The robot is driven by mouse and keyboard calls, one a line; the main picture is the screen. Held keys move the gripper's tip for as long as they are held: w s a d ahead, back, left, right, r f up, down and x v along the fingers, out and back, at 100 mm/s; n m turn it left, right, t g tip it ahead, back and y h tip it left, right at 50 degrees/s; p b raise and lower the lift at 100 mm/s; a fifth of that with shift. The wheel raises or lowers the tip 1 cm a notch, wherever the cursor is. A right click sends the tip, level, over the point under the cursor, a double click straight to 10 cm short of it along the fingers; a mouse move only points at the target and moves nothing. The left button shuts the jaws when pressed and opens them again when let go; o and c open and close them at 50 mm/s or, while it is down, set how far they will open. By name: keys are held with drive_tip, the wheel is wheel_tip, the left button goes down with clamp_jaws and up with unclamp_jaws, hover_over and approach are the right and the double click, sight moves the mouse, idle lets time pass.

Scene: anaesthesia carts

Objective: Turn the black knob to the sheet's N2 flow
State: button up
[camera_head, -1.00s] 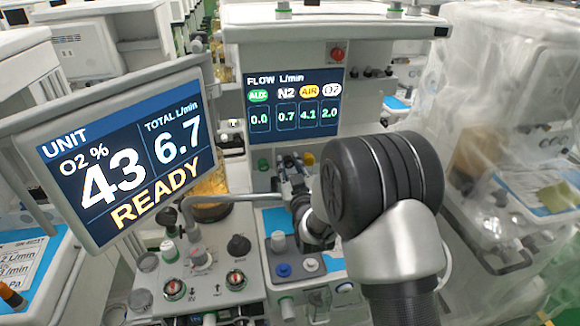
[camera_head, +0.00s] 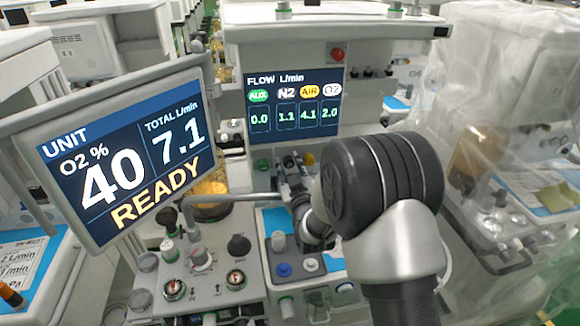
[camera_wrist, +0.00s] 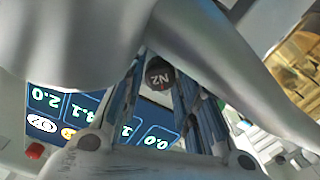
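The black knob (camera_wrist: 160,73), marked N2, sits between the two fingers of my gripper (camera_wrist: 160,92) in the wrist view; the fingers look closed on its sides. In the head view my gripper (camera_head: 291,172) is at the row of knobs below the flow screen, and the arm and fingers hide the black knob. The flow screen (camera_head: 293,101) reads AUX 0.0, N2 1.1, AIR 4.1, O2 2.0. A printed sheet (camera_head: 18,268) lies at the far left, cut by the picture edge; only parts of its lines show, and its N2 value cannot be read.
The unit screen (camera_head: 125,165) shows O2 40 %, total 7.1 L/min, READY. A green knob (camera_head: 263,164) and a yellow knob (camera_head: 309,159) flank my gripper closely. A pipe and several lower knobs stand at left below. A plastic-covered cart (camera_head: 510,120) is at right.

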idle(0.3)
drive_tip(key=v, duration=1.2)
drive_tip(key=shift+r, duration=0.15)
drive_tip(key=s+d+r+m+g+h, duration=0.35)
drive_tip(key=s+d+r+g, duration=0.25)
drive_tip(key=s+d, duration=0.35)
drive_tip(key=s+d+m+g, duration=0.1)
drive_tip(key=s+d+g, duration=0.1)
drive_tip(key=s, duration=0.5)
drive_tip(key=s+d+m+g+h, duration=0.1)
drive_tip(key=s+d+g, duration=0.1)
drive_tip(key=s, duration=0.6)
drive_tip(key=s+d+m+g, duration=0.1)
drive_tip(key=s+d+g, duration=0.1)
drive_tip(key=s, duration=0.6)
drive_tip(key=shift+s+d+r+g+h, duration=0.15)
drive_tip(key=shift+d+g+h, duration=0.1)
drive_tip(key=shift+g, duration=0.15)
